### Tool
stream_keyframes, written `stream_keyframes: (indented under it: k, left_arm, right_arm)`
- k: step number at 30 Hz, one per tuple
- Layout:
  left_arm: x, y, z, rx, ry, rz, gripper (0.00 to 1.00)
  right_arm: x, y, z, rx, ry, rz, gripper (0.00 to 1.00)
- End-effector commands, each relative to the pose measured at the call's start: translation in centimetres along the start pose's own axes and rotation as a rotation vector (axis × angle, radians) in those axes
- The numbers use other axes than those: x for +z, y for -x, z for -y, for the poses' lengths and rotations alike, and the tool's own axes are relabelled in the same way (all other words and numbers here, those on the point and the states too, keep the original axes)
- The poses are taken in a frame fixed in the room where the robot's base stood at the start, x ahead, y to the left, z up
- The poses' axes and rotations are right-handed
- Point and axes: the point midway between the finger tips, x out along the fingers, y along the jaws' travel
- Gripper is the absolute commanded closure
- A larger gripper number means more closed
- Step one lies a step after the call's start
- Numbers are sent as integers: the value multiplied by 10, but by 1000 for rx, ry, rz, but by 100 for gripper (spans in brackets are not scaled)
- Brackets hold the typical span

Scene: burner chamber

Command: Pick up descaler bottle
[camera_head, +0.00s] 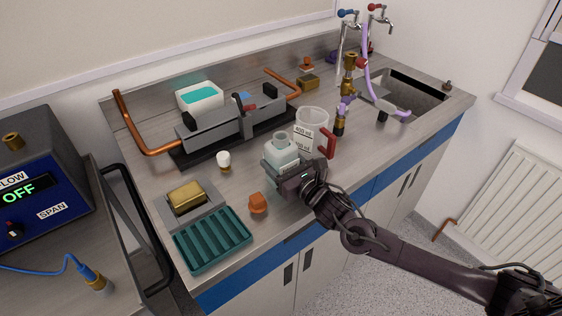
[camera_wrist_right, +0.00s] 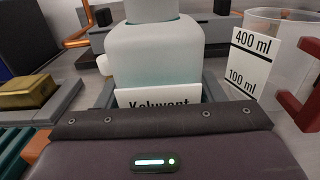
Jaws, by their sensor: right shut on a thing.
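The descaler bottle (camera_head: 282,150) is a pale, translucent bottle with a neck and a white label, standing near the middle of the steel worktop. In the right wrist view the bottle (camera_wrist_right: 155,60) fills the centre, and its label reads "Kalwent" or similar, partly hidden. My right gripper (camera_head: 290,180) comes in from the right and is shut on the bottle's lower body. The fingers are mostly hidden behind the gripper body. The bottle looks upright; I cannot tell whether it touches the worktop. My left gripper is not in view.
A measuring beaker (camera_head: 312,122) with a red handle stands close beside the bottle. An orange piece (camera_head: 258,203), a teal slotted tray (camera_head: 213,242) and a brass block (camera_head: 187,198) are nearer left. A burner chamber (camera_head: 232,122) with copper pipes stands behind; a sink (camera_head: 415,92) is at right.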

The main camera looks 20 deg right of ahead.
Motion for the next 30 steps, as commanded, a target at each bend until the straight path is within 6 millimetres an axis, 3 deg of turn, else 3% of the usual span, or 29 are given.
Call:
stream_keyframes:
  k: [17, 30]
  left_arm:
    - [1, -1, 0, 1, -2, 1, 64]
    - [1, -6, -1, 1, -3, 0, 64]
  right_arm:
    - [13, -1, 1, -1, 1, 5, 74]
    - [51, 0, 1, 0, 2, 7, 74]
